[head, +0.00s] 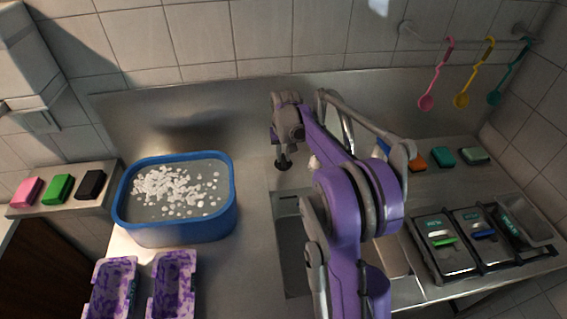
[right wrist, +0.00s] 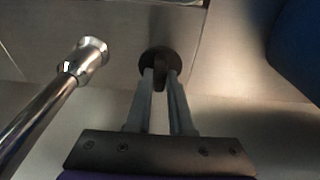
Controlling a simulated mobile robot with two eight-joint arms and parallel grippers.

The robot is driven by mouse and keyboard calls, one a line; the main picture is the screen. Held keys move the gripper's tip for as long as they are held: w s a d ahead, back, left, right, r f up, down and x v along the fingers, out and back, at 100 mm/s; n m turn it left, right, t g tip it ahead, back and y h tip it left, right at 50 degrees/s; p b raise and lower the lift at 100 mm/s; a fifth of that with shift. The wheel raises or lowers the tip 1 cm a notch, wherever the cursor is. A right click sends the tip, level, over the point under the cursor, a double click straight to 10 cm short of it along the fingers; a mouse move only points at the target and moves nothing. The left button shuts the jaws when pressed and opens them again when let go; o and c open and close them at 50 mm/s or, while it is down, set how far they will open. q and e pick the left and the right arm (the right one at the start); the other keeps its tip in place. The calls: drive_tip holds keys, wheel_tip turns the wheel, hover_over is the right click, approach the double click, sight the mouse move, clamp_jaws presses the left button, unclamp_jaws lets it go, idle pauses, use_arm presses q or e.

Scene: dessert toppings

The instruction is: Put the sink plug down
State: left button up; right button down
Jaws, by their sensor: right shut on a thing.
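My right gripper (head: 283,151) points down and is shut on a small dark sink plug (head: 283,164). The plug hangs below the fingers beside the sink, between the blue tub and my purple arm. In the right wrist view the two grey fingers (right wrist: 160,85) pinch the plug's stem, and its round dark disc (right wrist: 173,61) shows beyond the fingertips. I cannot tell whether the disc touches the surface. The steel sink (head: 291,240) is partly hidden by my right arm. My left gripper is not in view.
A chrome tap (right wrist: 90,55) is close beside the fingers. The blue tub (head: 180,235) of water and white bits stands to the left. Purple-stained trays (head: 172,290) are in front. Lidded containers (head: 443,260) stand right. Steel counter (head: 245,270) beside the sink is clear.

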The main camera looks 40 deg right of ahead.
sight(284, 159)
drive_tip(key=shift+f, duration=1.75)
drive_tip(key=shift+f, duration=0.15)
drive_tip(key=c, duration=0.8)
unclamp_jaws()
